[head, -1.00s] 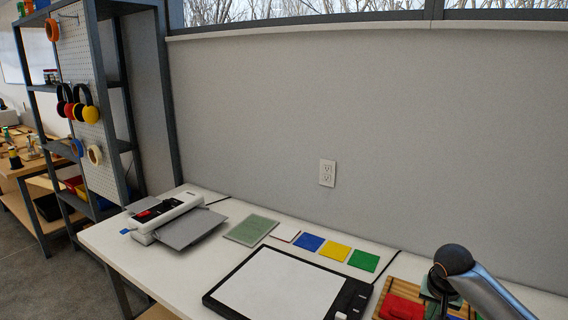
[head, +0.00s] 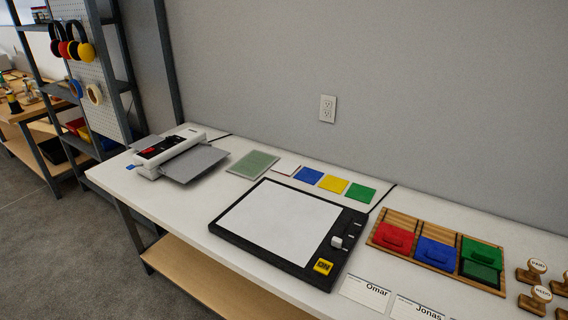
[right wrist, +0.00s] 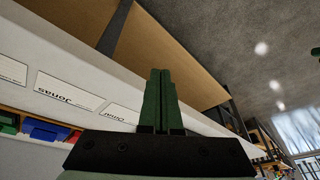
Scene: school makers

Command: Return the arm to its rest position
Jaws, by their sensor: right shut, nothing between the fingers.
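My right gripper (right wrist: 160,100) shows in the right wrist view, with its two dark green fingers closed together and nothing between them. It is in free space in front of the white table's edge, beside the name cards. No arm or gripper of mine shows in the head view now. My left gripper is in neither view.
The white table (head: 180,205) holds a laminator (head: 168,150), a black-framed board (head: 285,225), coloured squares (head: 333,184), a wooden tray (head: 398,218) of coloured pads and several stamps (head: 537,267). Name cards (head: 365,291) lie at the front edge. A shelf rack (head: 110,80) stands left.

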